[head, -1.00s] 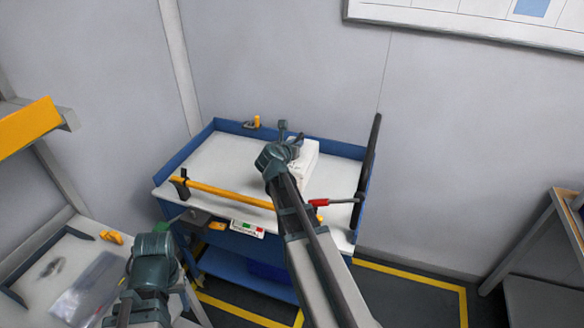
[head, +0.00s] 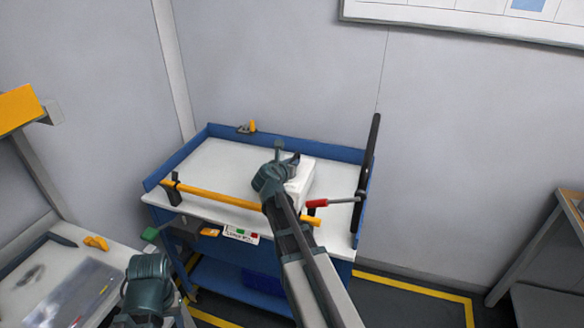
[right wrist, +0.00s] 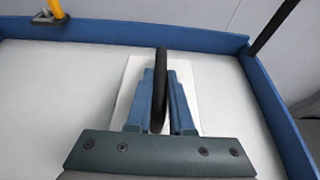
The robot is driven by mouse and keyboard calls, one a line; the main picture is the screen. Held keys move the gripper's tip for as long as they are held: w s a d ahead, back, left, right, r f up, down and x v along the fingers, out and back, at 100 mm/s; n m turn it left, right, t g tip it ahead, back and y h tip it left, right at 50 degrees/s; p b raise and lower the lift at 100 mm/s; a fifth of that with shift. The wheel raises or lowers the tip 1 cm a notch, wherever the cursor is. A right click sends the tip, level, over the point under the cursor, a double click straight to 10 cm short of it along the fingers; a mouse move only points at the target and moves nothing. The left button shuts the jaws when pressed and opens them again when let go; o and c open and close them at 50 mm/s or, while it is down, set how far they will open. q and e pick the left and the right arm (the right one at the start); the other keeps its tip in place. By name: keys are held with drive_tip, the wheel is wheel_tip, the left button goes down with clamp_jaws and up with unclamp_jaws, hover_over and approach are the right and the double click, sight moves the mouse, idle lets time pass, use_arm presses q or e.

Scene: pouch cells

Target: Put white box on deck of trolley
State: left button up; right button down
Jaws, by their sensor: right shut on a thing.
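The white box (head: 302,180) is over the right half of the trolley's pale deck (head: 215,165), partly hidden behind my right wrist. My right gripper (head: 284,160) is above the box. In the right wrist view the two blue fingers (right wrist: 160,100) are closed on a dark upright strip, which looks like the box's handle, and the white box (right wrist: 127,82) shows beneath them. I cannot tell whether the box touches the deck or hangs just above it. Of my left arm only a link shows at lower left; its gripper is out of view.
A yellow bar (head: 225,197) runs along the trolley's front edge. A red-handled clamp (head: 318,203) and a black upright bar (head: 367,165) stand at the right. Blue rims (head: 340,152) edge the deck. A small yellow item (head: 251,126) sits on the back rim. The deck's left side is clear.

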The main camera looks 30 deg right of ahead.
drive_tip(key=c, duration=0.8)
unclamp_jaws()
drive_tip(key=shift+r, duration=0.25)
drive_tip(key=p+v, duration=0.4)
drive_tip(key=v, duration=0.8)
drive_tip(key=shift+f+p, duration=0.2)
drive_tip(key=shift+p, duration=0.15)
drive_tip(key=shift+s, duration=0.1)
